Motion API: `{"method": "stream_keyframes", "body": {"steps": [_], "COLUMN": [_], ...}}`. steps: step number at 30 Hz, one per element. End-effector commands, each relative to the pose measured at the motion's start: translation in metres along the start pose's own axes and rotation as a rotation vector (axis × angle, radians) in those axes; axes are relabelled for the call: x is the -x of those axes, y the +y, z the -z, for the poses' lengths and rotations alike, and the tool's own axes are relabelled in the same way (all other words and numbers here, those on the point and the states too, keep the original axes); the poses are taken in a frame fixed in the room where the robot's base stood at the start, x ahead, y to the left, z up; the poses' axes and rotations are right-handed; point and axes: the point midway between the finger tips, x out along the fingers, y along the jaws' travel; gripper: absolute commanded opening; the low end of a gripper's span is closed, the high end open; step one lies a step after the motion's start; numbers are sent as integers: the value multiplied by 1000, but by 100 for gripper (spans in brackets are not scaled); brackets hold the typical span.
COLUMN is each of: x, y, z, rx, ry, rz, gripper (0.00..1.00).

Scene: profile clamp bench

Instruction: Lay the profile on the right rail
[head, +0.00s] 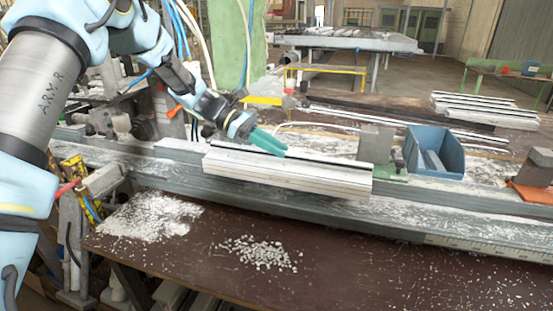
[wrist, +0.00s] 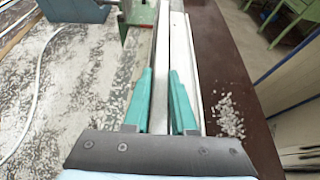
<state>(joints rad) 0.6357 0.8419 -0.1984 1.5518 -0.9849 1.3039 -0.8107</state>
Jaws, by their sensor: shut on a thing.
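The pale profile (head: 285,174), a straight ribbed bar, lies lengthwise along the long grey rail (head: 440,215) in the head view. I cannot tell whether it rests fully on the rail or is held slightly above it. My gripper (head: 268,142) with teal fingers is at the profile's upper edge, left of its middle. In the wrist view my gripper (wrist: 161,100) is shut on the profile (wrist: 161,70), which runs away between the two fingers. The contact below the fingers is hidden.
A blue bin (head: 434,151) and a grey block (head: 376,143) stand behind the profile's right end. An orange-based block (head: 533,185) is at the far right. White chips (head: 258,252) litter the brown bench top (head: 370,275) in front. More profiles are stacked (head: 485,108) behind.

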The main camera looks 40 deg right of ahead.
Motion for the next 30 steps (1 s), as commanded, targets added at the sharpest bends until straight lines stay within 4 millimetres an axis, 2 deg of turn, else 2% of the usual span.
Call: {"method": "stream_keyframes", "body": {"steps": [10,16,17,18,24,30], "x": [-15,-16,-16,-16,-16,-16], "y": [0,1,0,0,0,0], "z": [29,32,34,34,34,33], "rx": [1,-1,0,0,1,0], "ry": [-4,-3,0,0,0,0], "rz": [0,-1,-1,-1,0,0], "gripper": [0,0,26,30,53,55]}}
